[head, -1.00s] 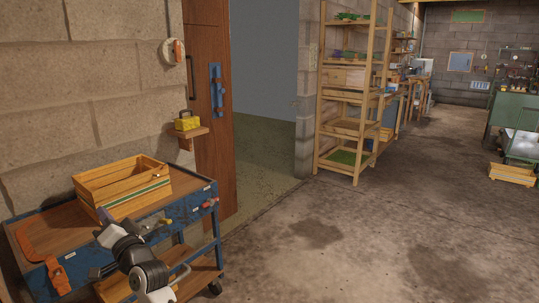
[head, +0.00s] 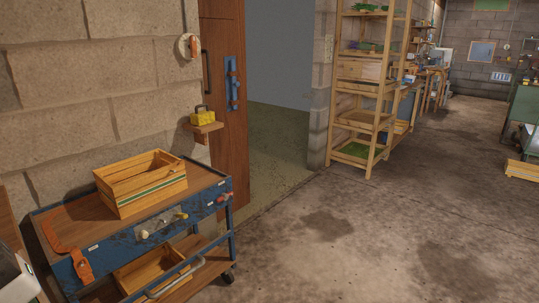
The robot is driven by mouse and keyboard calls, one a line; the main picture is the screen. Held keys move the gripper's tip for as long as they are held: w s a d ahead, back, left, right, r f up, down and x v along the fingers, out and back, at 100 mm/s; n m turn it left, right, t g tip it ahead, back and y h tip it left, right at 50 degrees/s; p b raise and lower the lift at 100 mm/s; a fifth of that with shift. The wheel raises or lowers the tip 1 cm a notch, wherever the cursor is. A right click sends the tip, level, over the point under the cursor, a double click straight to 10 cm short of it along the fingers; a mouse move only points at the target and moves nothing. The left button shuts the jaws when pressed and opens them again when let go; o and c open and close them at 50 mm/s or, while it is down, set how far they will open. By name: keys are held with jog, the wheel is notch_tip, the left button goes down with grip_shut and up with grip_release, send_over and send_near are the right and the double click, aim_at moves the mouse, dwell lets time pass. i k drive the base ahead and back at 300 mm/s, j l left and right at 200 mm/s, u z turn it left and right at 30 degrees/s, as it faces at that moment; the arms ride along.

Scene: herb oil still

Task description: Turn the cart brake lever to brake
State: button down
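The blue-framed cart (head: 215,184) with a brown wooden top stands against the block wall at the lower left of the head view. Its long front side carries a pale metal plate (head: 160,225) with small cream-coloured knobs. A small red-orange fitting (head: 222,198) sits near the right end of the same side. I cannot tell for sure which of these is the brake lever or which way it is set.
A slatted wooden crate (head: 140,186) sits on the cart top; another (head: 150,270) is on its lower shelf. A yellow box (head: 203,117) rests on a wall bracket beside the wooden door (head: 225,160). The concrete floor right of the cart is clear.

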aim_at(225, 197)
jog(key=i+l, duration=0.1)
jog(key=i, duration=1)
jog(key=j+u, duration=0.05)
